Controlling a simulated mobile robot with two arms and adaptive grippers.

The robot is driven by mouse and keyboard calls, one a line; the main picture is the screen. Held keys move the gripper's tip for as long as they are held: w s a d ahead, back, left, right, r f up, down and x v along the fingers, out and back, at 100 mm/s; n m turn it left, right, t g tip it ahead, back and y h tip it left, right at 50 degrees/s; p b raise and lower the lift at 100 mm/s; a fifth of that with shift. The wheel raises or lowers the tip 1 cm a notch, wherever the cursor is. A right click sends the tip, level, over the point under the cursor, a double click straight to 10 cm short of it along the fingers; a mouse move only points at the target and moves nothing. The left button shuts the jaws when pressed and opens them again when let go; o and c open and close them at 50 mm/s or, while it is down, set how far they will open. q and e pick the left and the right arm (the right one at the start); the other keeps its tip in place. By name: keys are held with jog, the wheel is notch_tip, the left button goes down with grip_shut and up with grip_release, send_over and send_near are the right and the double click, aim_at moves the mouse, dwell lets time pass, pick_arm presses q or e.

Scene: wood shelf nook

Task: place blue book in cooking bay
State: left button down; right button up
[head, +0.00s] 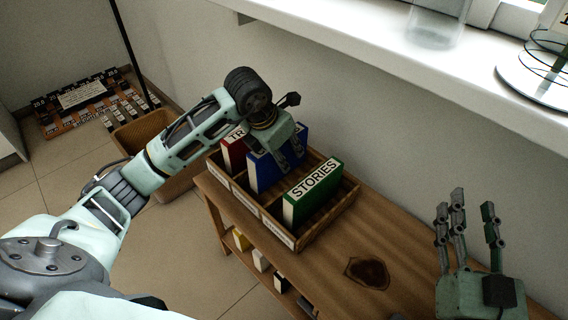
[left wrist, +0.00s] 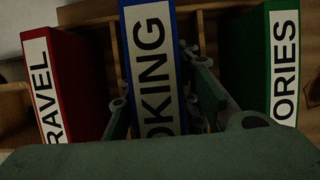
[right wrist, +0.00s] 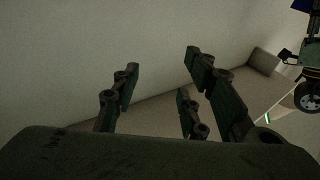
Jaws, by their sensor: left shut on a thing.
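The blue book (head: 263,174) stands upright in the middle bay of the wooden bookrack (head: 353,192), between a red book and a green book. Its label reads partly "OKING" in the left wrist view (left wrist: 153,62). My left gripper (head: 290,160) is over it from above, with its fingers shut on the book's sides. The gripper hides part of the book in the head view. I cannot tell whether the book touches the rack floor. My right gripper (head: 468,228) is open and empty, over the right end of the wooden table.
The red book (head: 233,150) is in the left bay and the green "STORIES" book (head: 313,192) in the right bay. The wooden table (head: 330,272) has a dark patch (head: 368,272). A wicker basket (head: 150,135) stands left. A white windowsill (head: 400,45) runs above.

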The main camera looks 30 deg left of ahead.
pick_arm(q)
notch_tip(320, 180, down, 3)
jog(key=shift+f+b, duration=0.1)
jog(key=shift+b, duration=0.3)
jog(key=shift+f, duration=0.15)
pick_arm(e)
jog(key=shift+s+a+r+t+y, duration=0.1)
jog(key=shift+s+r+t+y, duration=0.25)
jog(key=shift+r, duration=0.5)
jog(key=shift+s+r+t+y, duration=0.1)
jog(key=shift+s+r+t, duration=0.05)
jog(key=shift+r+t, duration=0.6)
jog(key=shift+s+a+r+t+y, duration=0.15)
jog(key=shift+s+r+t, duration=0.15)
jog(key=shift+r, duration=0.65)
jog(key=shift+d, duration=0.1)
pick_arm(q)
jog(key=c, duration=1.4)
grip_release()
pick_arm(e)
jog(key=shift+r, duration=0.1)
